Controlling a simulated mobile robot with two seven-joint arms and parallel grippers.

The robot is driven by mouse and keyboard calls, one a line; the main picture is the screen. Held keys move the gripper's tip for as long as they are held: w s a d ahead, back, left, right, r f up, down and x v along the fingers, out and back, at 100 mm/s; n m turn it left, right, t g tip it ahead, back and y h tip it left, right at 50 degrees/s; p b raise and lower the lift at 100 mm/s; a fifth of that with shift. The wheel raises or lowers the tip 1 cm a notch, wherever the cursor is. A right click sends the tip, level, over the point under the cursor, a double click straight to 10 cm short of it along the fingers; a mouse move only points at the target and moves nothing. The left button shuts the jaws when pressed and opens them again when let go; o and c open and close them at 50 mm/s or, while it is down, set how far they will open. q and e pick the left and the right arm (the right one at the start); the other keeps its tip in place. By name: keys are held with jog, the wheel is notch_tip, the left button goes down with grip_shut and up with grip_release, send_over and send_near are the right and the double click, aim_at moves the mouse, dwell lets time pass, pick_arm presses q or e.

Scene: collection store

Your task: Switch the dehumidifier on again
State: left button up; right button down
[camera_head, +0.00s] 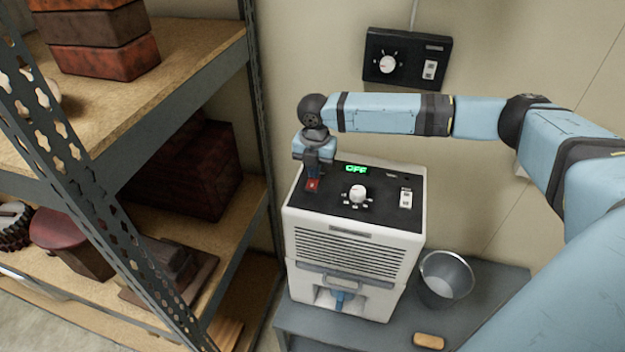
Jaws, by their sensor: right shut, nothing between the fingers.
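The dehumidifier (350,250) is a white box with a louvred front and a black top panel. Its green display (357,169) reads OFF. A white knob (358,193) and a white switch (406,198) are on the panel. My right gripper (314,178) reaches in from the right and points down at the panel's left end, left of the display. It is shut and empty. A small red part (313,186) shows at its fingertips; I cannot tell whether they touch it. My left gripper is not in view.
The dehumidifier stands on a grey low platform (300,325) with a metal bucket (446,280) and a tan block (429,341). A black control box (407,58) is on the wall behind. Metal shelving (190,85) with boxes stands close on the left.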

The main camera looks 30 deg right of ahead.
jog(key=shift+s+f, duration=0.1)
jog(key=shift+f, duration=0.4)
jog(key=shift+r, duration=0.1)
notch_tip(320, 180, up, 5)
jog(key=p, duration=0.6)
jog(key=shift+r, duration=0.15)
jog(key=shift+r+p, duration=0.8)
jog(key=shift+p, duration=0.3)
